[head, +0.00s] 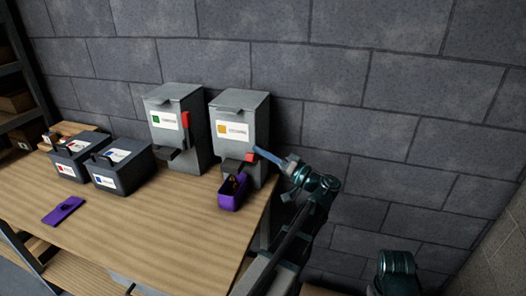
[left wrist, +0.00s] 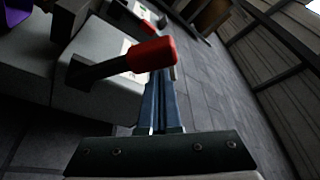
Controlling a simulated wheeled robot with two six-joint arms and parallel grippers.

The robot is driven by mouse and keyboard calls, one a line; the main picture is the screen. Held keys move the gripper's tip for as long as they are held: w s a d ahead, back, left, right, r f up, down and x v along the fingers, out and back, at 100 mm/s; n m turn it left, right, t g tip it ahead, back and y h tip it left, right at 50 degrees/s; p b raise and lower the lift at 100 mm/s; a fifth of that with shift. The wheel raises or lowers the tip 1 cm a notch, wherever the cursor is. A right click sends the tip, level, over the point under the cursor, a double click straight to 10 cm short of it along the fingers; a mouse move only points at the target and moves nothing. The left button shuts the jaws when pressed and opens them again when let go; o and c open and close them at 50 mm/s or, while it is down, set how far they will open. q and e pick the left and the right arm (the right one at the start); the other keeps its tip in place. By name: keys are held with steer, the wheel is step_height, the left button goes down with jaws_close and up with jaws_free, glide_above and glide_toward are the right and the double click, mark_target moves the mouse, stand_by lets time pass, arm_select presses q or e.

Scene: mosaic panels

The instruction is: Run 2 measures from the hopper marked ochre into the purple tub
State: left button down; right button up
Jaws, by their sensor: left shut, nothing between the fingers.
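The ochre-marked hopper (head: 238,118) is a grey box with an orange label square, on the table's right part. Its lever has a red grip (head: 251,157) that is low at the front; the grip also shows in the left wrist view (left wrist: 152,54). My left gripper (head: 258,151) is shut and empty, its blue fingertips close beside the red grip; I cannot tell if they touch. The purple tub (head: 229,202) stands below the hopper's front, with something dark brownish inside. My right gripper is out of view.
A green-marked hopper (head: 174,104) stands just left, its red lever (head: 186,118) raised. Two dark lidded bins (head: 121,178) and a flat purple piece (head: 63,210) are farther left. The table (head: 160,225) is clear in front; a block wall is behind.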

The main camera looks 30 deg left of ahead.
arm_select(q)
steer(key=shift+s+f, duration=0.3)
stand_by(0.4)
step_height(320, 180, up, 4)
steer(key=w+p, duration=0.2)
steer(key=p, duration=0.1)
steer(key=w+f+b+v, duration=0.1)
steer(key=b+v, duration=0.1)
steer(key=v, duration=0.7)
steer(key=shift+d+b, duration=0.2)
steer(key=shift+b, duration=0.15)
steer(key=shift+w+f, duration=0.1)
